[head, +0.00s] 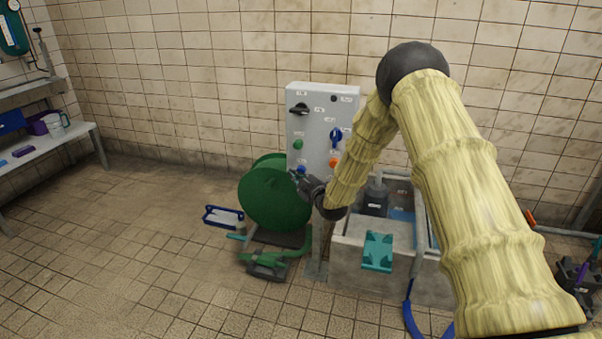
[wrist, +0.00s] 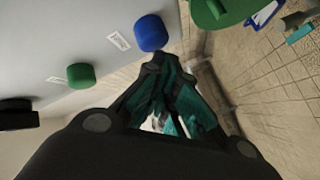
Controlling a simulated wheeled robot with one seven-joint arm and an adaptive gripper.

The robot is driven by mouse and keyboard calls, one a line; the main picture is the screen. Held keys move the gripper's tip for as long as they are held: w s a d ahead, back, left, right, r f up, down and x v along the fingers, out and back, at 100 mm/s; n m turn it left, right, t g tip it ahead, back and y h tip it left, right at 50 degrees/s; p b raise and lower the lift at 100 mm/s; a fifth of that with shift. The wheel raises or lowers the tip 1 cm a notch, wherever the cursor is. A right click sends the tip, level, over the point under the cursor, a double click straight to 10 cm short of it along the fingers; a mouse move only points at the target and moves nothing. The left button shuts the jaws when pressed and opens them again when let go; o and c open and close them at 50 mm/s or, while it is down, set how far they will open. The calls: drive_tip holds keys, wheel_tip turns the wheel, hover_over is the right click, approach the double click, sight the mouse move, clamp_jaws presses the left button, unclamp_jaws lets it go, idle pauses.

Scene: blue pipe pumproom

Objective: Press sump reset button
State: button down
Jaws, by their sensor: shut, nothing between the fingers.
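A grey control panel (head: 322,125) stands against the tiled wall. On its left side are a black rotary switch (head: 299,109), a green button (head: 297,145) and a blue button (head: 301,169) below it. The labels are too small to read, so I cannot tell which button is the sump reset. My gripper (head: 300,178) is shut and empty, right by the blue button. In the wrist view, my gripper's fingertips (wrist: 158,62) lie just below the blue button (wrist: 151,33) in the picture. I cannot tell whether they touch it. The green button (wrist: 81,75) is farther left.
A green hose reel (head: 272,195) stands left of the panel, close to my gripper. A blue knob (head: 336,135) and an orange part (head: 335,162) are on the panel's right side. A concrete sump tank (head: 350,262) stands in front. The floor at left is clear.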

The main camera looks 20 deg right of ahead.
drive_tip(key=shift+s+a, duration=0.2)
drive_tip(key=shift+s, duration=0.05)
drive_tip(key=shift+s, duration=0.1)
drive_tip(key=s+a, duration=0.1)
drive_tip(key=s, duration=0.1)
drive_tip(key=s+a+p, duration=0.1)
drive_tip(key=s, duration=0.1)
drive_tip(key=shift+a, duration=0.4)
idle(0.8)
